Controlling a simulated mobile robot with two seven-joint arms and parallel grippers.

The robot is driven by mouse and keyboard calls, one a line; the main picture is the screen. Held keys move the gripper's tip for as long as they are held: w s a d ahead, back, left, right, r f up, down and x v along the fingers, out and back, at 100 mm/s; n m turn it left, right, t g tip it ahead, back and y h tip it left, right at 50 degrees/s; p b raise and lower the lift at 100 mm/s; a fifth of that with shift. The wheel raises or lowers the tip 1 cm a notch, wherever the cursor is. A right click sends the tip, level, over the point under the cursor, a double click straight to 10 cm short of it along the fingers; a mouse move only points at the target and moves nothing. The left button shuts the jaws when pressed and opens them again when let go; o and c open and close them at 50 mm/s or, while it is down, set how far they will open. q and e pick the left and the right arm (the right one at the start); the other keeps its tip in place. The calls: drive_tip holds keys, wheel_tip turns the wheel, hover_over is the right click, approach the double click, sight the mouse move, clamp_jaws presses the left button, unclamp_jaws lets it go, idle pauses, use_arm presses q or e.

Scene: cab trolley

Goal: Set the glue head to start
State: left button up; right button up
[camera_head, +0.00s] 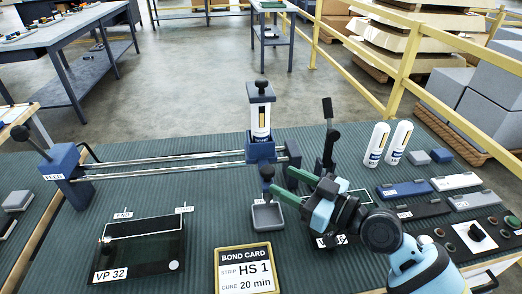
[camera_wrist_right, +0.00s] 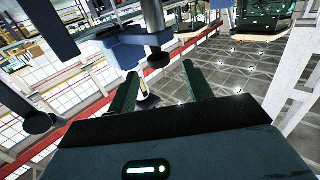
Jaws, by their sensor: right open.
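The glue head (camera_head: 262,150) is a blue carriage at the right part of two steel rails (camera_head: 165,170), with a white glue cartridge (camera_head: 261,121) upright in it and a black knob on top. A small black knob (camera_head: 267,171) sticks out at its front above a grey cup (camera_head: 267,216). My right gripper (camera_head: 278,184) is open, its two green fingers pointing left close to that knob; contact cannot be told. In the right wrist view, the fingers (camera_wrist_right: 160,88) are apart and a dark knob (camera_wrist_right: 160,57) shows beyond them. My left gripper is not in view.
A blue FEED block with a lever (camera_head: 62,172) stands at the rails' left end. The VP 32 fixture (camera_head: 140,250) and bond card (camera_head: 246,270) lie in front. A black upright lever (camera_head: 329,140), two white cartridges (camera_head: 388,144) and small blocks (camera_head: 402,188) are to the right.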

sight(262, 168)
drive_tip(key=shift+w+a+r, duration=0.2)
drive_tip(key=shift+w+a, duration=0.2)
drive_tip(key=shift+a, duration=0.15)
drive_tip(key=p+x, duration=0.1)
drive_tip(key=x, duration=0.5)
drive_tip(key=shift+w+a+f, duration=0.1)
drive_tip(key=shift+w+a, duration=0.1)
drive_tip(key=shift+w, duration=0.05)
clamp_jaws()
